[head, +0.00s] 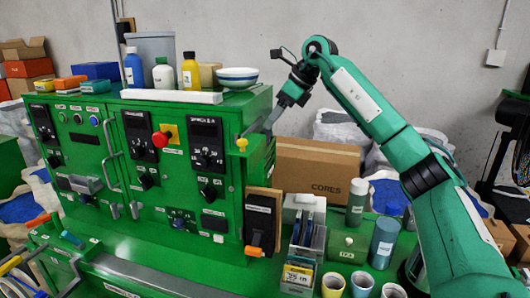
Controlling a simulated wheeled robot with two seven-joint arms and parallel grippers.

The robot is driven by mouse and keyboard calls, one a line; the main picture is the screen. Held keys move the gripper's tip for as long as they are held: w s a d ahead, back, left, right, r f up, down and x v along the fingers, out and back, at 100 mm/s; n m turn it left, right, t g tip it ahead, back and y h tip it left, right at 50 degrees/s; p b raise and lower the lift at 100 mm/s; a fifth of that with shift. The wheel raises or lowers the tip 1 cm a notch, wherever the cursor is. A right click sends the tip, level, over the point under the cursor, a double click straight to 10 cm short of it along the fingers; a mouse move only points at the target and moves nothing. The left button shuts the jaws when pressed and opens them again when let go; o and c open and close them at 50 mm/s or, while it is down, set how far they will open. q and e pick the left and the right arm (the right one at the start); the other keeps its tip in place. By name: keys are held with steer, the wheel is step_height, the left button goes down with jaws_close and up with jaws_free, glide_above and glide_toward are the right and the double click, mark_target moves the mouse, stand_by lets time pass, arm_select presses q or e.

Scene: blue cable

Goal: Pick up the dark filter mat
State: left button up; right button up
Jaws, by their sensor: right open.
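No item is plainly recognisable as the dark filter mat. A dark panel in a brown frame (260,218) stands upright against the right end of the green cabinet, with an orange-handled item in front of its lower part. Thin dark sheets (305,228) also stand upright in a holder just right of it; I cannot tell whether either is the mat. My left gripper is out of view.
The green control cabinet (103,148) fills the left. Bottles, a bowl (237,77) and bins stand on it. A cardboard box (316,166) is behind the bench.

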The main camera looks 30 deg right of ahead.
steer(key=p+x, duration=0.2)
steer(key=x, duration=0.2)
steer(key=shift+w+d+f, duration=0.1)
steer(key=shift+w+f, duration=0.15)
steer(key=shift+f, duration=0.1)
steer(key=shift+r, duration=0.1)
steer(key=shift+c, duration=0.9)
steer(key=c, duration=1.1)
steer(key=shift+c, duration=0.2)
steer(key=shift+r, duration=0.1)
